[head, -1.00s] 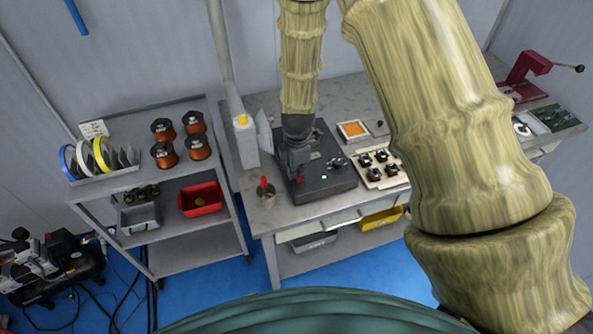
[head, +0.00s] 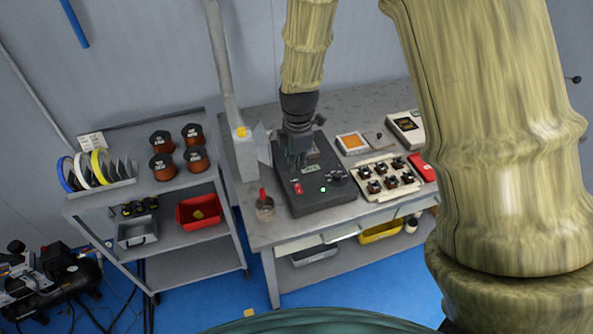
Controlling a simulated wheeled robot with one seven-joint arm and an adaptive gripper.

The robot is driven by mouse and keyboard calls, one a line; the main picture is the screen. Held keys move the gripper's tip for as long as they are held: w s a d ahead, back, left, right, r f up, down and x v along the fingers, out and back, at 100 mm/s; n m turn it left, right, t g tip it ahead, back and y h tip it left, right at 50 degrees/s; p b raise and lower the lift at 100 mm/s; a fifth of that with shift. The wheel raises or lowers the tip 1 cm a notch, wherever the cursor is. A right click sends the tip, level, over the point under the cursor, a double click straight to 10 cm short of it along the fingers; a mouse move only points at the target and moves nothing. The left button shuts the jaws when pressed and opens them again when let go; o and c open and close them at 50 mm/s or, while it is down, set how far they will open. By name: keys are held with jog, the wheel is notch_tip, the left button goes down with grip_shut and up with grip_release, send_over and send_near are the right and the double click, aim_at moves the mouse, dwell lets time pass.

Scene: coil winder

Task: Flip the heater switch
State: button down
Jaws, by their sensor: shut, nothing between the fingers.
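A black box (head: 325,200) sits on the grey workbench, with a small red switch (head: 298,189) near its front left. I take this for the heater switch; its label and position are too small to read. A small green light (head: 322,189) shows to its right. My gripper (head: 299,168) points down over the left part of the box, just behind the red switch in the picture. It is shut and empty. It hides part of the box top, and I cannot tell whether it touches anything.
A cup with a red-handled tool (head: 264,208) and a white bottle (head: 246,155) stand left of the box. A tray of small coils (head: 386,193) is close on its right. A cart (head: 185,275) stands to the left.

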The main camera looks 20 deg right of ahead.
jog(key=shift+s+r, duration=0.2)
jog(key=shift+r, duration=0.95)
jog(key=shift+a+f+b, duration=0.15)
jog(key=shift+f+b, duration=0.05)
jog(key=shift+b, duration=0.4)
jog(key=shift+w+b, duration=0.2)
jog(key=shift+b, duration=0.15)
